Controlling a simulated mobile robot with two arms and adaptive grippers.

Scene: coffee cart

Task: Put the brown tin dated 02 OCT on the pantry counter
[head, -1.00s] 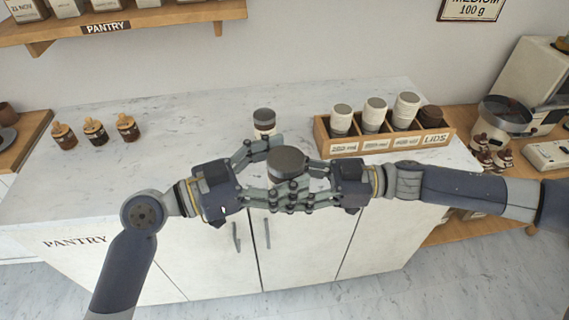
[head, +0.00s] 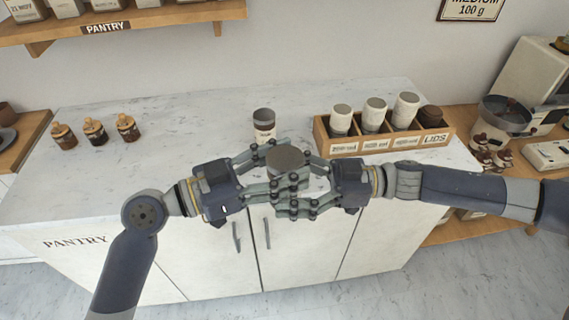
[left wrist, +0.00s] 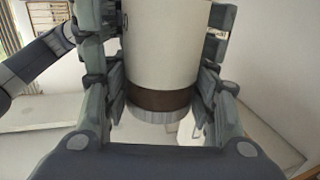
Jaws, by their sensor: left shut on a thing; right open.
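A tin with a dark grey lid (head: 287,158) is held above the counter's front edge, between my two grippers. In the left wrist view the held tin (left wrist: 165,45) has a cream body, a brown band and a grey end. No date is readable on it. My left gripper (head: 280,170) is shut on this tin. My right gripper (head: 298,187) is open around the same tin from the right, its fingers overlapping the left ones. The white marbled pantry counter (head: 190,125) is below and behind, with "PANTRY" on its front.
Another tin (head: 264,126) with a brown band stands on the counter behind the grippers. A wooden crate (head: 345,149) marked "LIDS" holds several tins at right. Three small brown jars (head: 95,131) stand at left. The counter between jars and tin is clear.

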